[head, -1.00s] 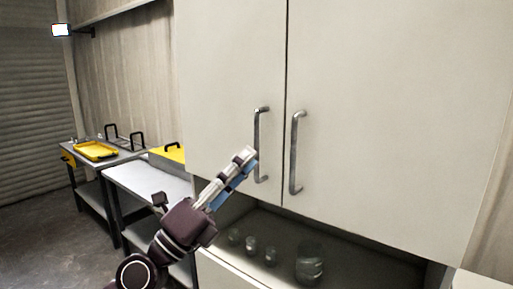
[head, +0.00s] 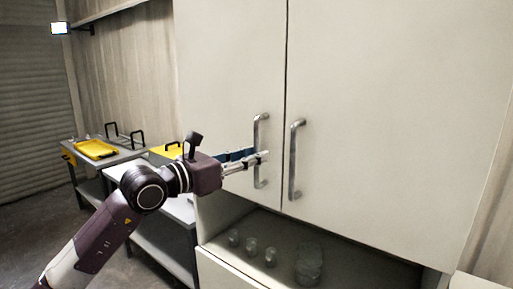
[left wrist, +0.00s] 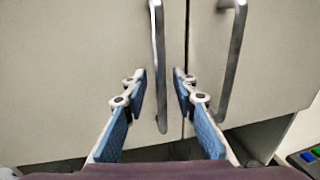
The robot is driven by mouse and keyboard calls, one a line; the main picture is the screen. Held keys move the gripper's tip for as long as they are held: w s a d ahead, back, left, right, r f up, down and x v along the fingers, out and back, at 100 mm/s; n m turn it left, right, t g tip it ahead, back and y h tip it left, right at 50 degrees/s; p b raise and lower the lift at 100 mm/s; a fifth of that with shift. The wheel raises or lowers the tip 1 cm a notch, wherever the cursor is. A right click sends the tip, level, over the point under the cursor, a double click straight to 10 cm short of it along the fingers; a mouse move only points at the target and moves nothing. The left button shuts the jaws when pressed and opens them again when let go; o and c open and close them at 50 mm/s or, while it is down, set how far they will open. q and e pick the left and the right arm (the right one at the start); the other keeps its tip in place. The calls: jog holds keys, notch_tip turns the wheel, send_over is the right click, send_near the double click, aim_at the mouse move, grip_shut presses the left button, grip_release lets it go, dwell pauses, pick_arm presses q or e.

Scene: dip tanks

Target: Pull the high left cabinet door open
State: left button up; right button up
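The high left cabinet door (head: 230,70) is pale and flush with the right door. Its metal bar handle (head: 257,135) is upright near the door's right edge; it also shows in the left wrist view (left wrist: 159,70). My left gripper (head: 260,157) points at this handle from the left, nearly level. In the left wrist view its two blue-padded fingers (left wrist: 158,78) are apart, with the handle between them, and a gap shows beside the bar. The door looks shut. My right gripper is not in view.
The high right door (head: 390,100) has a matching handle (head: 294,160) close beside. Below is an open shelf with several glass vessels, the largest a jar (head: 309,265). At left stand benches with a yellow tray (head: 96,149).

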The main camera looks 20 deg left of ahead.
pick_arm(q)
jog(key=shift+w+d, duration=0.45)
jog(key=shift+w, duration=0.15)
grip_shut()
